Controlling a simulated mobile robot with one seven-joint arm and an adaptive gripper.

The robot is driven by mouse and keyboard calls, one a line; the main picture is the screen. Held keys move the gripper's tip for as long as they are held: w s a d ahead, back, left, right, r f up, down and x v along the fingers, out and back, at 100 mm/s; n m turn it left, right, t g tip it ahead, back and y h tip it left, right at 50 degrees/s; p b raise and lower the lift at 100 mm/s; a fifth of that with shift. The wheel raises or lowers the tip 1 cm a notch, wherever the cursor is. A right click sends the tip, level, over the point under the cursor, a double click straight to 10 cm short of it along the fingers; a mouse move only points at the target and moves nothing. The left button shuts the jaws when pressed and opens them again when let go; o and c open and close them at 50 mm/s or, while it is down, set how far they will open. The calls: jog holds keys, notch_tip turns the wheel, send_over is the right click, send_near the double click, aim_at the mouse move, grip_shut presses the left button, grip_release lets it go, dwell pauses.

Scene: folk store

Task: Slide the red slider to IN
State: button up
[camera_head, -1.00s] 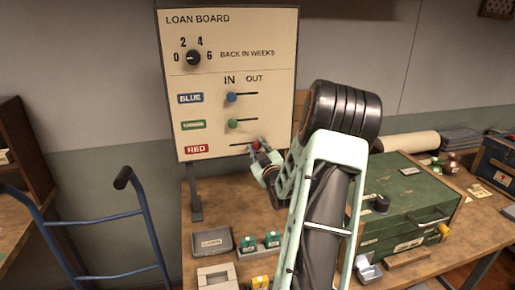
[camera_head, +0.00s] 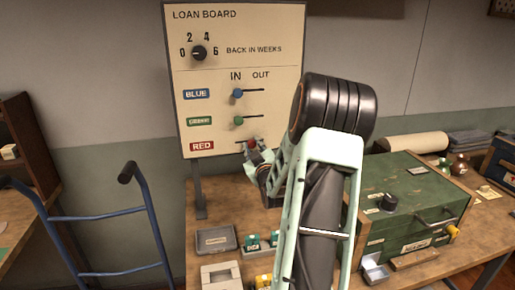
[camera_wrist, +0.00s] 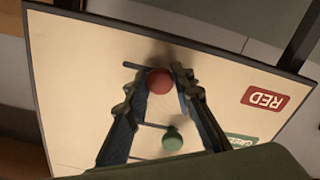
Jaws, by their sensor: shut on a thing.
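The red slider knob (camera_head: 251,143) sits in its slot on the loan board (camera_head: 285,128), to the right of the RED label (camera_head: 202,146). It stands a little right of the blue knob (camera_head: 238,93) and green knob (camera_head: 238,120), which are under IN. Slot shows to its left. My gripper (camera_head: 252,149) is shut on the red knob. In the upturned wrist view the red knob (camera_wrist: 159,81) lies between my fingertips (camera_wrist: 158,77), with slot showing on its left, away from the RED label (camera_wrist: 265,99). The right finger hides part of the slot.
A dial (camera_head: 199,53) is at the board's upper left. Below, the bench holds a grey tray (camera_head: 216,239), green padlock-like items (camera_head: 252,242) and a green chest (camera_head: 405,192) at right. A blue hand truck (camera_head: 108,217) stands at left.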

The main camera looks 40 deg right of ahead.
jog(key=shift+w+a+b, duration=0.5)
jog(key=shift+a, duration=0.4)
jog(key=shift+w+a+b, duration=0.5)
jog(key=shift+a, duration=0.4)
jog(key=o, duration=1)
jog(key=b, duration=0.3)
send_near(239, 142)
jog(key=v, duration=0.2)
jog(key=shift+s+a+r, duration=0.1)
jog(key=shift+s+a, duration=0.1)
jog(key=shift+s, duration=0.1)
